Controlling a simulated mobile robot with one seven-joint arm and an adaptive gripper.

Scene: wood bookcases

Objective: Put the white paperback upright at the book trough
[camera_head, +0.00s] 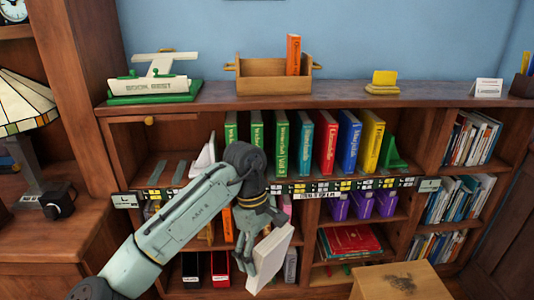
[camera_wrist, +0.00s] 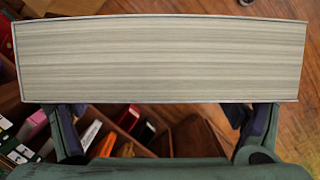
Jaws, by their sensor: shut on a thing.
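The white paperback (camera_head: 273,258) is held in my gripper (camera_head: 264,240), low in front of the bookcase. In the head view it is tilted, its lower end hanging down. In the wrist view the page edges of the paperback (camera_wrist: 160,60) fill the upper part, and the fingers of my gripper (camera_wrist: 160,112) are shut on it from either side. The book trough (camera_head: 262,87), an open wooden box with side handles, stands on the bookcase top, well above and behind my gripper. One orange book (camera_head: 293,55) stands upright at its right end; the space left of that book looks free.
Below, a row of colored books (camera_head: 303,140) ends at a green bookend (camera_head: 392,155). A wooden box (camera_head: 400,282) stands at front right.

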